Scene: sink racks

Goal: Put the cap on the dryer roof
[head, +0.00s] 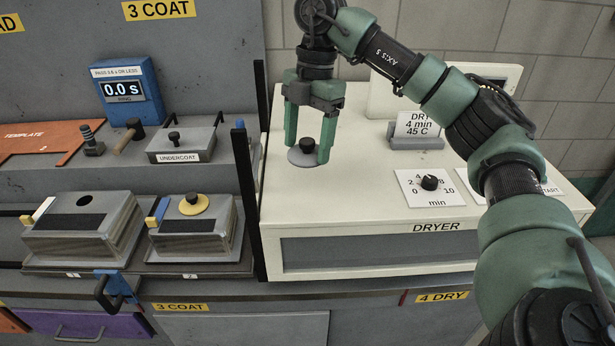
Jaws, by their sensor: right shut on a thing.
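The cap, a grey disc (303,158) with a black knob (307,146), is at the left part of the dryer's cream roof (350,195). My right gripper (306,157) points down over it, with its green fingers on either side of the knob and shut on it. The disc looks level and on or just above the roof; I cannot tell whether it touches. The fingers hide parts of the knob and disc. My left gripper is not in view.
On the dryer stand a card holder (415,141) and a dial (429,183). A black post (246,200) rises at its left edge. To the left are two grey boxes, one with an open hole (84,200), one with a yellow cap (194,204). The roof's front is clear.

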